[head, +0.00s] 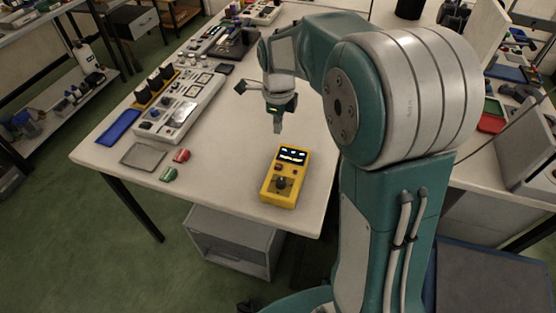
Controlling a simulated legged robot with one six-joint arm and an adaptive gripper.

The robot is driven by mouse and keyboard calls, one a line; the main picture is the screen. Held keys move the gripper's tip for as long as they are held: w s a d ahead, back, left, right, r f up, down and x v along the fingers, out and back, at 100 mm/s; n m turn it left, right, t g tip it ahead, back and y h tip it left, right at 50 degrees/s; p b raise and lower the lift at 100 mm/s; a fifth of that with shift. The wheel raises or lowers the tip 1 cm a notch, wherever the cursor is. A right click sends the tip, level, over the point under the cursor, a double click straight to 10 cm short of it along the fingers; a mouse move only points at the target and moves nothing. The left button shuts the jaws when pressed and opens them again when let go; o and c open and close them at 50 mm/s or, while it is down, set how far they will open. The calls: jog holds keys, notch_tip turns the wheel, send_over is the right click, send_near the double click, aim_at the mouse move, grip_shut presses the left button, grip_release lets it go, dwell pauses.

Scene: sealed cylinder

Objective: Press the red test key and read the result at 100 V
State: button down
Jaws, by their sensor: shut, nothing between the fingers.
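A yellow handheld tester (284,177) lies on the white table near its front right corner. Its dark display (292,154) at the far end shows bright marks too small to read. A dark knob (282,184) sits on its lower face. A small reddish key (278,167) shows at its left, between display and knob. My gripper (277,128) points down above the table, beyond the tester and slightly to its left. It is shut, empty and apart from the tester.
A red piece (181,156) and a green piece (168,174) lie left of the tester, beside a grey plate (143,156) and blue tray (118,127). A panel of parts (180,108) runs along the left.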

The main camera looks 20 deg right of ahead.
aim_at(278, 166)
notch_tip(278, 166, down, 14)
dwell(0.7)
